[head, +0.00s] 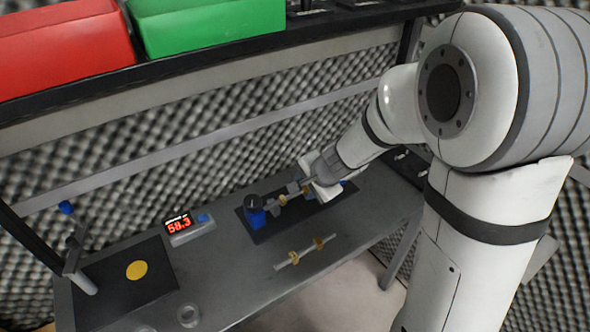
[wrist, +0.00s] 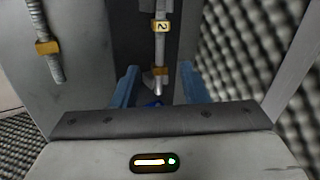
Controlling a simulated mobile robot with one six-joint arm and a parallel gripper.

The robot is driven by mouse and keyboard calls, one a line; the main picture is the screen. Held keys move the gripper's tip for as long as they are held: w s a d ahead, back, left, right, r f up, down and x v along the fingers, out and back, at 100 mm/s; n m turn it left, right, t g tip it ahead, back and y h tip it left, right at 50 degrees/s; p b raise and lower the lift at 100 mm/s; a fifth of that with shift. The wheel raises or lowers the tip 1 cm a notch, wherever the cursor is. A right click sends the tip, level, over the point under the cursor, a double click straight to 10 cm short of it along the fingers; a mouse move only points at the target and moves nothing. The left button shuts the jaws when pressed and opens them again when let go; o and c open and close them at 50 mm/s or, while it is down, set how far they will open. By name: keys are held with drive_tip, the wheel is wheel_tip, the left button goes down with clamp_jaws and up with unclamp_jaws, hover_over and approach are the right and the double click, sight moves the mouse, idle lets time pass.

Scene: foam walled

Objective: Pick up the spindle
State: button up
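A grey spindle with yellow collars, one marked 2, runs along the dark mat in the head view (head: 282,198). It also shows in the wrist view (wrist: 160,45), upright in the picture between my two blue fingers. My gripper (head: 300,187) is over the right part of this spindle and hides some of it. In the wrist view my gripper (wrist: 160,80) is open, with a gap on each side of the shaft. A second spindle with yellow collars (head: 305,252) lies on the bare table near the front edge. It shows at upper left in the wrist view (wrist: 47,47).
A blue block with a dark top (head: 254,212) stands at the mat's left end. A display reading 58.3 (head: 188,226) is farther left. A black pad (head: 120,292) with a yellow disc is at far left. Red (head: 62,45) and green (head: 207,25) bins sit on the shelf above.

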sight(282, 200)
drive_tip(key=shift+m, duration=0.8)
drive_tip(key=b+x, duration=0.1)
drive_tip(key=x, duration=0.2)
drive_tip(key=b+x, duration=0.1)
drive_tip(key=x, duration=0.6)
drive_tip(key=shift+w+d+b, duration=0.2)
drive_tip(key=shift+d+b, duration=0.05)
drive_tip(key=shift+b, duration=0.15)
drive_tip(key=shift+c, duration=0.3)
clamp_jaws()
